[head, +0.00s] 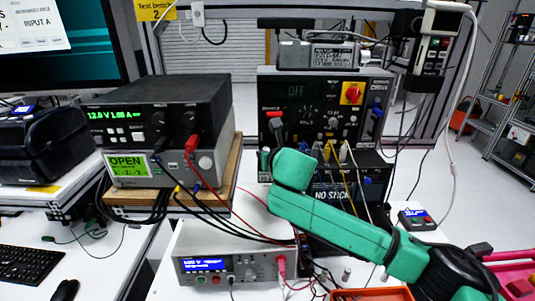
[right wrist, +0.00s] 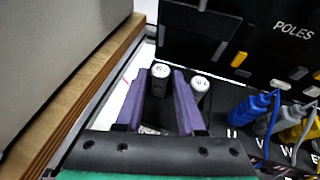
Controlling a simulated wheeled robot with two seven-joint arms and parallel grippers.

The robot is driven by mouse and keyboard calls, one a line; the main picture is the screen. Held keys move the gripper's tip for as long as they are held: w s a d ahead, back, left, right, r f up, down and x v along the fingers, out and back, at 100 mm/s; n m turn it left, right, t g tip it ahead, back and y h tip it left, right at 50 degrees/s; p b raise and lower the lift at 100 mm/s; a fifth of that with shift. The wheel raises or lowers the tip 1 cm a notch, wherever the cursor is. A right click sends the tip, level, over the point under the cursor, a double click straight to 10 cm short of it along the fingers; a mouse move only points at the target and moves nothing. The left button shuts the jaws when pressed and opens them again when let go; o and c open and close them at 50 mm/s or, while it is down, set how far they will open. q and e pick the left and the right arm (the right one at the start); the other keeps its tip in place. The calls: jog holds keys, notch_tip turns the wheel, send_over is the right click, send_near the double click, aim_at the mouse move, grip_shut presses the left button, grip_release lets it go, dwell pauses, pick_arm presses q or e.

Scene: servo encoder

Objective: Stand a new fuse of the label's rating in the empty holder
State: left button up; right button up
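In the right wrist view my right gripper (right wrist: 161,73) has two purple fingers, spread apart. A dark cylinder with a pale, marked cap (right wrist: 161,72), fuse-like, stands between them; small gaps seem to show at its sides. A second pale-capped cylinder (right wrist: 200,84) stands just outside the right finger. Their cap markings are too small to read. I cannot tell which holder is empty. In the head view my teal right arm reaches in front of the drive panel (head: 295,110), and its fingers are hidden. A small grey cylinder (head: 347,273) shows near the front. My left gripper is not in view.
A wooden shelf edge (right wrist: 85,85) runs close on the left of the right gripper. Blue plugs (right wrist: 247,113) and yellow plugs (right wrist: 290,128) with cables stand to its right. An orange tray (head: 372,294) and a blue-screen instrument (head: 220,265) are at the front.

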jog(key=shift+s, duration=0.1)
jog(key=shift+s+d+r, duration=0.1)
jog(key=shift+s+r, duration=0.05)
jog(key=shift+s, duration=0.1)
jog(key=b+v, duration=0.3)
jog(key=v, duration=0.8)
jog(key=shift+s, duration=0.1)
